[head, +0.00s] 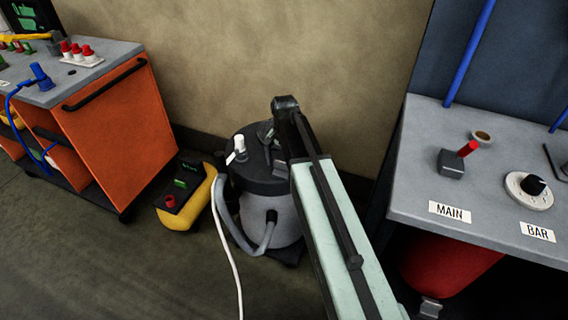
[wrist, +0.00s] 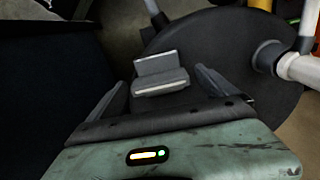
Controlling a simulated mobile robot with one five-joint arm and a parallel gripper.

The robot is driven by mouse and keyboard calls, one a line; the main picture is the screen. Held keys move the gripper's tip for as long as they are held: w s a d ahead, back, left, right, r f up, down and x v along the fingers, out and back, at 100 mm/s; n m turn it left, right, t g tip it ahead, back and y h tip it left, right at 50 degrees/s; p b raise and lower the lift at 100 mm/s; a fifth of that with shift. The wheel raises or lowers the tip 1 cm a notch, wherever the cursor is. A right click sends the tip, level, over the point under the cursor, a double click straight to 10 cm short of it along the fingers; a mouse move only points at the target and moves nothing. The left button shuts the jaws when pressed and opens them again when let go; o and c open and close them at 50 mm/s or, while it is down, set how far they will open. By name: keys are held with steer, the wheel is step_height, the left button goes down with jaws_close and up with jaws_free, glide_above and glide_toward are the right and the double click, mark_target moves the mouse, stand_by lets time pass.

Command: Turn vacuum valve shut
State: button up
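The vacuum (head: 270,215) stands on the floor by the wall, with a round dark lid (head: 262,180) and a grey body. A white knob (head: 239,143) stands on its lid. My arm reaches over the lid and hides part of it. In the wrist view, my gripper (wrist: 160,80) is open above the dark lid (wrist: 215,45). A small grey stepped block (wrist: 157,65), perhaps the valve handle, shows between the fingers, with a gap on each side. I cannot tell its height relative to the fingertips. A white pipe-like part (wrist: 300,68) lies to the right.
A yellow and black box (head: 185,195) stands left of the vacuum. A grey hose (head: 228,225) and white cord (head: 227,260) run at the vacuum's left. An orange cart (head: 125,135) is at left. A grey bench (head: 420,150) with MAIN and BAR labels is at right.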

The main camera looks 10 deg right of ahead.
mark_target(284, 162)
step_height(284, 162, up, 8)
steer(key=p, duration=0.8)
steer(key=shift+f, duration=0.1)
steer(key=s+a+r+n+p, duration=0.1)
steer(key=s+r+n+p, duration=0.2)
steer(key=s, duration=0.4)
steer(key=s+a+r+n+p, duration=0.1)
steer(key=s+r+n+p, duration=0.2)
steer(key=s, duration=0.3)
steer(key=shift+s+r+n+p, duration=0.3)
steer(key=shift+s+r+n, duration=0.1)
steer(key=shift+n, duration=0.3)
